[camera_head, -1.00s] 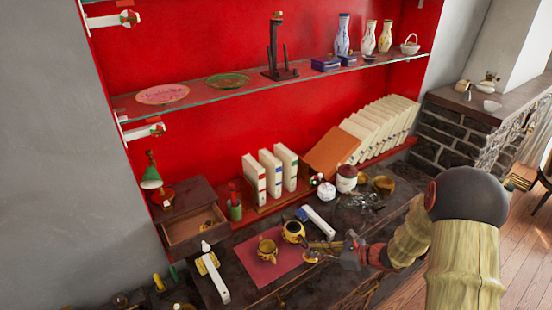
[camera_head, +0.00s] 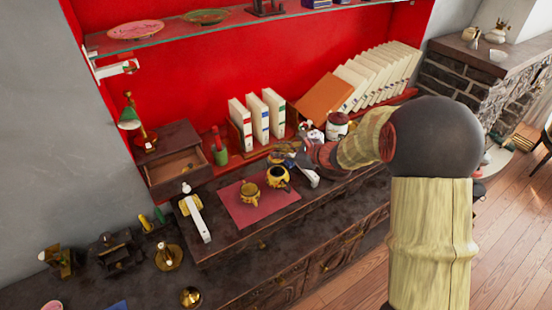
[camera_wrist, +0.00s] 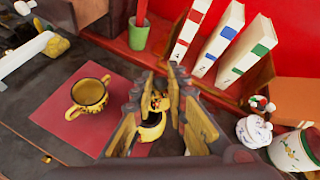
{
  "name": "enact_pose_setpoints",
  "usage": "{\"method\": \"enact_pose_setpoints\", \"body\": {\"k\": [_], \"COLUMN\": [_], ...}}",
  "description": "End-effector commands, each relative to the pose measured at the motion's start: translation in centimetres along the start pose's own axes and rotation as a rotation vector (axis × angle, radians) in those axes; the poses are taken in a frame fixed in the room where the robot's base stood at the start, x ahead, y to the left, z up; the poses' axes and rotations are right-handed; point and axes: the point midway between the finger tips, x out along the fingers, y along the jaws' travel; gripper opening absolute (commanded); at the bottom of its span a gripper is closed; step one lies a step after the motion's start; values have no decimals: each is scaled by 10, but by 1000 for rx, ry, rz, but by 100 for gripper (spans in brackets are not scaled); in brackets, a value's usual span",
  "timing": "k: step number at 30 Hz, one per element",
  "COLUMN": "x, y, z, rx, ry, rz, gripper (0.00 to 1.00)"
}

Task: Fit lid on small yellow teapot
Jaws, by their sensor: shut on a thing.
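The small yellow teapot (camera_head: 278,177) stands upright on the red mat with its dark round opening uncovered. In the wrist view the teapot (camera_wrist: 151,129) shows partly between and beyond my fingers. My gripper (camera_head: 287,155) is just behind and above the teapot in the head view. In the wrist view my gripper (camera_wrist: 160,92) is shut on a small yellow patterned lid (camera_wrist: 158,100). The lid appears above the teapot, apart from its opening; the exact gap cannot be told. My fingers hide part of the lid and pot.
A yellow cup-like pot (camera_wrist: 88,96) stands beside the teapot on the red mat (camera_head: 237,212). White binders (camera_head: 259,118) stand behind. A white jar (camera_wrist: 253,131) and another jar (camera_wrist: 294,150) are to the right. An open drawer box (camera_head: 176,160) stands left.

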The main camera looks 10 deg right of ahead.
Motion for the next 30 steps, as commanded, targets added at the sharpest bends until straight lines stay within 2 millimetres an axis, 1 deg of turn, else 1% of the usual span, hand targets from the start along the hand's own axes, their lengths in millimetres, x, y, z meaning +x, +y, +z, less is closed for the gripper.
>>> {"method": "enact_pose_setpoints", "body": {"k": [11, 30], "x": [5, 27], "y": [3, 16], "z": [-9, -48], "rx": [-14, -13], "ry": [1, 1], "rz": [-7, -7], "gripper": [0, 0]}}
